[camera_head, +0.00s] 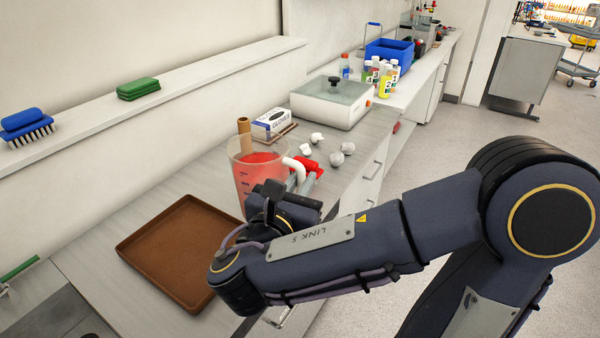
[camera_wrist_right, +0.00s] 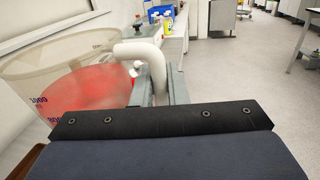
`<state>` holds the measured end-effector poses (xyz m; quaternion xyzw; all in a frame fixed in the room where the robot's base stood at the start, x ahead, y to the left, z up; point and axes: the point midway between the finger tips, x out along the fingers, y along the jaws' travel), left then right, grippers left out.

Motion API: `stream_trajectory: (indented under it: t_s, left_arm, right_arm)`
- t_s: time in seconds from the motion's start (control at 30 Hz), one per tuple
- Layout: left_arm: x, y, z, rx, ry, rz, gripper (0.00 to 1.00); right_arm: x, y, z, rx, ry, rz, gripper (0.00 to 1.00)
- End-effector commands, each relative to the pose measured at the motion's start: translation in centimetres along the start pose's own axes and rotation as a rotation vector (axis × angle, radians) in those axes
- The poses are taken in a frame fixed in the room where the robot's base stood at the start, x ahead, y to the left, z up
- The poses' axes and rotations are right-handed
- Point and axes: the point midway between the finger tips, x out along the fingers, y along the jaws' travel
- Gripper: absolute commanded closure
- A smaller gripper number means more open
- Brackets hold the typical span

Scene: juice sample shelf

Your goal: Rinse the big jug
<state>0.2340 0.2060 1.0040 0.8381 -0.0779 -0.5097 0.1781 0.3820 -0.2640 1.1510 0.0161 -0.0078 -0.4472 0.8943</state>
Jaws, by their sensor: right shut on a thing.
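The big jug (camera_head: 255,182) is clear and holds red liquid to well below its rim, with dark scale marks on its side. It looks upright beside the brown tray's far right corner; my arm hides its base, so I cannot tell whether it touches the counter. My right gripper (camera_head: 303,179) is shut on the jug's white handle (camera_head: 294,166). In the right wrist view the handle (camera_wrist_right: 143,52) passes between the fingers (camera_wrist_right: 160,92), with the jug (camera_wrist_right: 88,95) to the left. My left gripper is not in view.
A brown tray (camera_head: 150,232) lies on the counter in front. A sink edge (camera_head: 50,310) shows at lower left.

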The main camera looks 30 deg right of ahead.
Motion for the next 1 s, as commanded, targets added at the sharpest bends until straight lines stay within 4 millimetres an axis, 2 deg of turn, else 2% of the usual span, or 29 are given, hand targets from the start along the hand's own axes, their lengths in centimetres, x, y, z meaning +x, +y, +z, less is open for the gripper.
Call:
stream_trajectory:
  t_s: [0.7,1.0]
  left_arm:
    - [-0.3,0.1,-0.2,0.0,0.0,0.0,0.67]
    - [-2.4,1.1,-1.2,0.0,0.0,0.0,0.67]
  right_arm:
    - [-6.2,-3.1,0.2,0.003,-0.003,0.003,1.0]
    - [-8.7,-4.2,0.7,-0.001,-0.004,0.008,1.0]
